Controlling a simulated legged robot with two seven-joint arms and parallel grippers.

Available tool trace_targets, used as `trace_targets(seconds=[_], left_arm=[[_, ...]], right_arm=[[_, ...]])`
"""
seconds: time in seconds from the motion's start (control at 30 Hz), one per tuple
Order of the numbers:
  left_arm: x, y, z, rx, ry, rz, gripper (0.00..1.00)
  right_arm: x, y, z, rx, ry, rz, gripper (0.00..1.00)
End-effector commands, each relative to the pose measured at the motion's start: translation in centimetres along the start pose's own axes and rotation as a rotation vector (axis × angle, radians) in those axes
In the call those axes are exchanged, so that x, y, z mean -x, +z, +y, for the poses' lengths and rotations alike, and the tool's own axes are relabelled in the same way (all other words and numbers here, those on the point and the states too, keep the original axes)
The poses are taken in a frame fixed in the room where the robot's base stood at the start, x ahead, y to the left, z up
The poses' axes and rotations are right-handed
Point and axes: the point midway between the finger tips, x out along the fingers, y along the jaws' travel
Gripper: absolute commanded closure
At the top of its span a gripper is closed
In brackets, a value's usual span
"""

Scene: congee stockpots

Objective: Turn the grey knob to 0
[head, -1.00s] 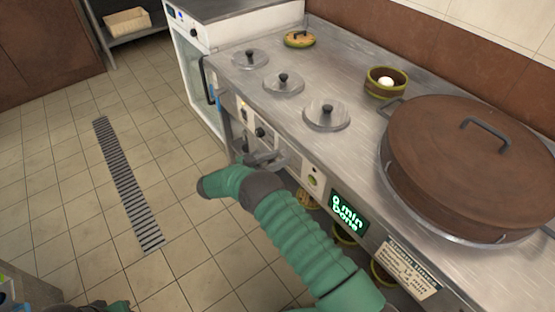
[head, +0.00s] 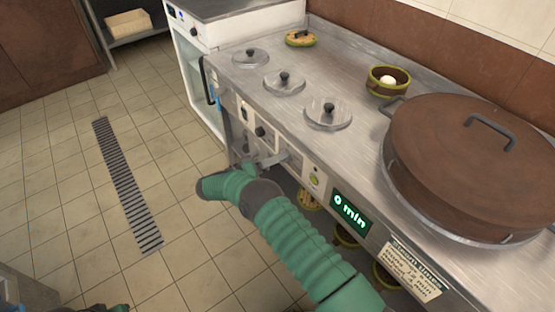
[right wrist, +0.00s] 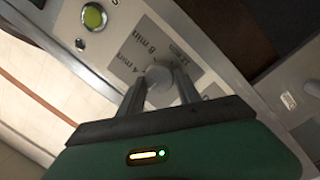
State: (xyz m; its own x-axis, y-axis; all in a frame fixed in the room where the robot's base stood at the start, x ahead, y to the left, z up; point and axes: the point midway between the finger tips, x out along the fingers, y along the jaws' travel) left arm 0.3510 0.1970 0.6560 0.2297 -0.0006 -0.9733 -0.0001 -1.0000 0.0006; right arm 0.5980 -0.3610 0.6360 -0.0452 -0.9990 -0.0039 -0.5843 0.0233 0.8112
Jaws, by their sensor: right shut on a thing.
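The grey knob (right wrist: 158,76) is round and sits on a metal panel with a dial label (right wrist: 150,52); "4 min" and "8 min" can be read there. My right gripper (right wrist: 161,84) is shut on the knob, one finger on each side of it. In the head view my right gripper (head: 275,162) is at the front panel of the steamer counter, and it hides the knob. The green-lit display (head: 350,212) on that panel reads "0 min". The knob's pointer cannot be made out. My left gripper does not show clearly.
A round green button (right wrist: 94,17) is beside the dial. On the counter stand a large brown-lidded pot (head: 460,150), several metal lids (head: 327,114) and a small bowl with a white ball (head: 388,82). A label card (head: 411,270) is on the front. The tiled floor (head: 70,220) is clear.

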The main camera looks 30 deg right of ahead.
Motion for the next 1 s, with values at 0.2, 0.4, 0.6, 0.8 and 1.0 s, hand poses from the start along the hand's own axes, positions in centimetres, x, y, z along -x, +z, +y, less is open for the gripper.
trace_targets(seconds=[0.2, 0.4, 0.6, 0.8, 1.0], left_arm=[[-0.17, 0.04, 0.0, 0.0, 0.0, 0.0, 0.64], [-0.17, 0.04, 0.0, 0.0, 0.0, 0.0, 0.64], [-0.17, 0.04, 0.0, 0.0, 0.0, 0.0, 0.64], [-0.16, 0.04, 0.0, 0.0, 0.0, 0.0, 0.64], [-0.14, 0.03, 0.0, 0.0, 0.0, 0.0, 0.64]], right_arm=[[0.16, 0.3, -0.36, 0.047, -0.003, 0.002, 1.0], [0.16, 0.28, -0.34, 0.054, -0.003, 0.003, 1.0], [0.15, 0.27, -0.34, 0.053, -0.003, 0.003, 1.0], [0.1, 0.19, -0.21, 0.051, 0.0, 0.003, 0.38], [0.05, 0.09, -0.05, 0.048, 0.003, 0.004, 0.38]])
